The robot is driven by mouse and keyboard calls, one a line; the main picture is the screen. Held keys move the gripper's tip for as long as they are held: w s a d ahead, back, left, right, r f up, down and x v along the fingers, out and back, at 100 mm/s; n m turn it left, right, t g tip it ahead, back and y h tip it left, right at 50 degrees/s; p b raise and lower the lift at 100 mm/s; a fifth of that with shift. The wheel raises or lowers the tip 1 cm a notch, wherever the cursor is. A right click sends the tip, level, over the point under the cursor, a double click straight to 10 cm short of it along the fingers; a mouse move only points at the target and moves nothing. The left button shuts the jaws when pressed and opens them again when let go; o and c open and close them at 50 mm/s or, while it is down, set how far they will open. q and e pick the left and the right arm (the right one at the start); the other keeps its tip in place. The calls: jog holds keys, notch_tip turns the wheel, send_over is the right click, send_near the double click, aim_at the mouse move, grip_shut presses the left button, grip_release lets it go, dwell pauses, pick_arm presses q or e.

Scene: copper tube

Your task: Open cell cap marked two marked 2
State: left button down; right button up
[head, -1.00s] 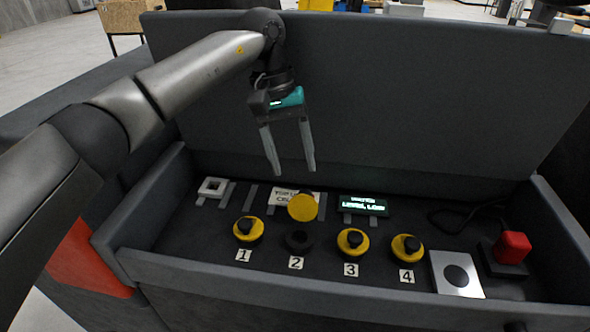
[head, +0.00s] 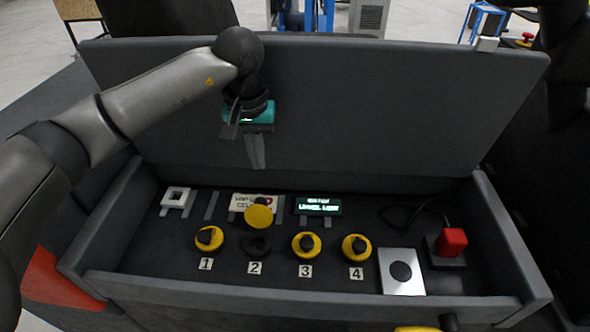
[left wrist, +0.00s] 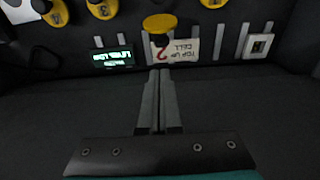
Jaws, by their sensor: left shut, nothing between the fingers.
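The cap of cell 2 (head: 258,215) is a yellow disc that stands raised behind the dark opening of cell 2 (head: 256,245), above the "2" label (head: 255,268). The cap also shows in the left wrist view (left wrist: 160,23). The caps of cell 1 (head: 209,239), cell 3 (head: 306,245) and cell 4 (head: 356,248) lie down on their cells. My left gripper (head: 257,165) is above and behind cell 2, in front of the back panel, apart from the cap. Its fingers (left wrist: 159,75) are together and empty. My right gripper is not clearly seen.
A white "TOP UP CELL" sign (head: 241,204) and a green display (head: 319,206) stand behind the cells. A red button (head: 452,242) and a silver plate with a black disc (head: 401,272) are at the right. The box walls surround them.

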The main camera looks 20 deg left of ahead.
aim_at(260, 212)
pick_arm(q)
jog(key=f, duration=0.3)
jog(key=w+f, duration=0.1)
jog(key=f, duration=0.2)
jog(key=f+p, duration=0.1)
jog(key=f, duration=0.2)
jog(key=shift+w+a+f, duration=0.15)
jog(key=shift+a+f, duration=0.1)
jog(key=shift+f, duration=0.15)
pick_arm(e)
jog(key=shift+d+r, duration=0.1)
jog(key=shift+r, duration=0.55)
